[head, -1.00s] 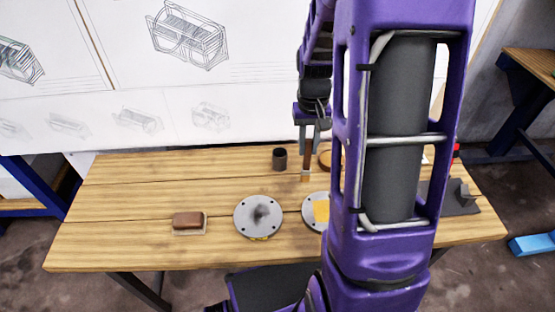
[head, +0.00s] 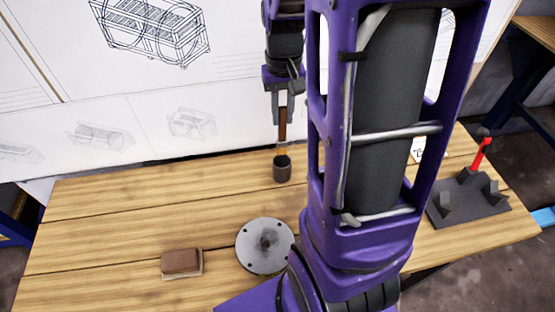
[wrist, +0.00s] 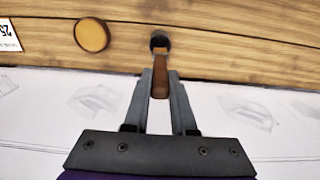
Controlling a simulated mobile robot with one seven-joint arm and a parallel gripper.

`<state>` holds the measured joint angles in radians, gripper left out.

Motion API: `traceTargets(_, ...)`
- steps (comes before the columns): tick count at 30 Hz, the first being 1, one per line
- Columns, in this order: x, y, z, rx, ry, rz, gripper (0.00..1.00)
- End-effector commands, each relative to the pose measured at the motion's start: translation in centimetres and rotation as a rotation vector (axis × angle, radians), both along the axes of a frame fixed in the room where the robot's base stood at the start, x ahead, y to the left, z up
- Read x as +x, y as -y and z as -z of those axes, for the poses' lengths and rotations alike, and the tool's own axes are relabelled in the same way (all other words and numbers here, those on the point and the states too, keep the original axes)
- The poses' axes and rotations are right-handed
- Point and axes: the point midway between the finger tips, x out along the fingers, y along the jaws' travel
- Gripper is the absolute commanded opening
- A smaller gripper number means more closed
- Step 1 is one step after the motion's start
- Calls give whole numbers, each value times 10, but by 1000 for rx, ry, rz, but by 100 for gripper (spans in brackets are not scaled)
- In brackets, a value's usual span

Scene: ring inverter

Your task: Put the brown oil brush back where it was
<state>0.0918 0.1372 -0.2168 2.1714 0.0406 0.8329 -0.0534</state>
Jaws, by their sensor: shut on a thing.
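The brown oil brush (head: 282,131) is upright in my gripper (head: 283,106), which is shut on its handle.
A grey round flange (head: 264,246) and a brown block (head: 181,263) lie nearer on the wooden table (head: 110,215). A dark fixture with a red handle (head: 470,195) stands at the right. A round wooden piece (wrist: 92,35) shows in the wrist view. The back left tabletop is clear.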

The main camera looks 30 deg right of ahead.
Motion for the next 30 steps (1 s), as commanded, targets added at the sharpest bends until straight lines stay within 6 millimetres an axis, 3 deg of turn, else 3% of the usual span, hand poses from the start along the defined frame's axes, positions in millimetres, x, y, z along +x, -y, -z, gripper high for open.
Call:
traceTargets(6, -1, 0, 44, 0, -5, -1, 0)
traceTargets(14, -1, 0, 66, 1, -4, 1, 0)
traceTargets(19, -1, 0, 91, 0, -5, -1, 0)
traceTargets(30, 0, 0, 96, -1, -1, -1, 0)
